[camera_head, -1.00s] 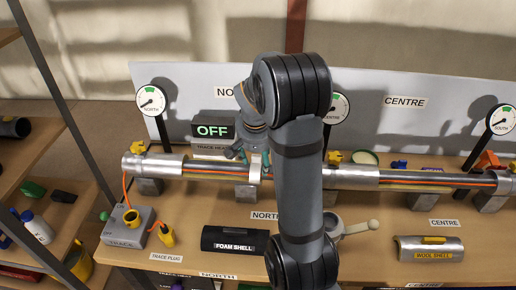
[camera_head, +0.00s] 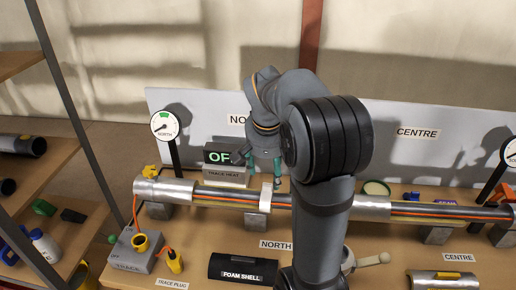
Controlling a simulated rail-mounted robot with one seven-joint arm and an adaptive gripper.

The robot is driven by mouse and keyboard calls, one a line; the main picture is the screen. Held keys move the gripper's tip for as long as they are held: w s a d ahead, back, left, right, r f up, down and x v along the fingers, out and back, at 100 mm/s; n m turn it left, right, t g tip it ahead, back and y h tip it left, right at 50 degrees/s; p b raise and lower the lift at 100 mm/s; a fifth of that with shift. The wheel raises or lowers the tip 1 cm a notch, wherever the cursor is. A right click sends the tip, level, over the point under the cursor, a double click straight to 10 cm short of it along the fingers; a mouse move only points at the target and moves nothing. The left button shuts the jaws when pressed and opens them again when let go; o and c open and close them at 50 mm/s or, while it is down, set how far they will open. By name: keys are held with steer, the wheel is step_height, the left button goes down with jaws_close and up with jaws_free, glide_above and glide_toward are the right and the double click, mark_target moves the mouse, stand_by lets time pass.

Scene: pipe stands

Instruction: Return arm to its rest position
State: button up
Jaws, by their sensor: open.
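My arm rises through the middle of the head view and bends back over the bench. My gripper (camera_head: 264,164) points down with its two teal fingers apart and empty. My arm hides part of the pipe and of the panel. How far the fingertips are from the pipe is hard to tell.
A trace box (camera_head: 134,252) with a yellow plug (camera_head: 174,262) stands at the left. A black foam shell (camera_head: 243,269) and a metal wool shell (camera_head: 443,281) lie in front. A north gauge (camera_head: 165,126) stands behind the pipe. A shelf (camera_head: 50,160) is at the far left.

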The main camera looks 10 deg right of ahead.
mark_target(270, 189)
steer(key=x, duration=1.1)
steer(key=shift+w+f, duration=0.1)
steer(key=shift+f, duration=0.3)
steer(key=shift+d, duration=0.1)
